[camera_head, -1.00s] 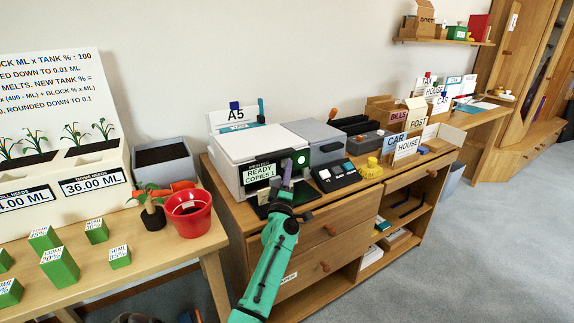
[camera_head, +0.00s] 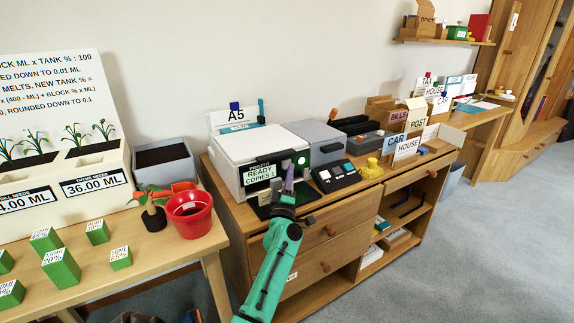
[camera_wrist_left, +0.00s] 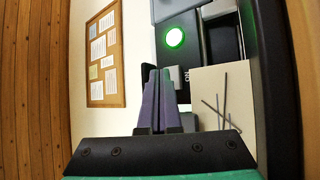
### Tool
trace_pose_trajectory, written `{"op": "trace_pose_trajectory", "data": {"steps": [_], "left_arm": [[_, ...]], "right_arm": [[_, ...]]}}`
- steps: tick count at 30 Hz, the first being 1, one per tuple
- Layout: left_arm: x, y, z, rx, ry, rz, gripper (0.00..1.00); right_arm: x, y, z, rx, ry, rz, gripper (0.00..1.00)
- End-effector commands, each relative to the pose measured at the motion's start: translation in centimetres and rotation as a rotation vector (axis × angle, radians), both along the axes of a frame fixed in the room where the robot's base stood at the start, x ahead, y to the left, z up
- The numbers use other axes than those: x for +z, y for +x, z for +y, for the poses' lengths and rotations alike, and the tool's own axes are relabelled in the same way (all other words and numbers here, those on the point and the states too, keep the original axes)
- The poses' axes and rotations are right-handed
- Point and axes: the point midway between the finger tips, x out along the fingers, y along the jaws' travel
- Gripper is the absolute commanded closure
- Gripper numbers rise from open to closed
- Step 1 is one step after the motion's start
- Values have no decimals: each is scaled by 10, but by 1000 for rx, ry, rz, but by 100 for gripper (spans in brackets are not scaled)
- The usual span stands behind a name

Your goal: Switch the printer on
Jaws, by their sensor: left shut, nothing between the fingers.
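The printer (camera_head: 245,147) is a white and grey machine on the wooden cabinet. Its display (camera_head: 259,174) reads "READY COPIES 1". A round green lamp or button (camera_head: 302,159) is on its dark front; in the left wrist view this green round (camera_wrist_left: 175,37) glows. A small grey piece marked "ON" (camera_wrist_left: 179,76) sits below it, just right of the fingertips. My left gripper (camera_head: 289,176) is shut and empty in front of the printer, below the green round. Its purple-grey fingers (camera_wrist_left: 158,88) are together; contact with the grey piece cannot be told. My right gripper is not in view.
Right of the printer front are a dark keypad device (camera_head: 336,177) and a yellow object (camera_head: 371,168). A red pot (camera_head: 190,213) and several green blocks stand on the left table (camera_head: 150,262).

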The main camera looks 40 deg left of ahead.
Motion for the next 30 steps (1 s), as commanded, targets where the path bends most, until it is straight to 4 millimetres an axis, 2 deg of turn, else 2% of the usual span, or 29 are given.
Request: {"op": "trace_pose_trajectory", "data": {"steps": [4, 18, 30], "left_arm": [[2, -1, -5, -1, -1, 0, 100], [2, -14, -47, -1, 0, -1, 100], [0, -14, -48, -1, 0, -1, 100]], "right_arm": [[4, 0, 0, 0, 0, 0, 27], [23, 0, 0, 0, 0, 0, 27], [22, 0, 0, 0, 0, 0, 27]]}}
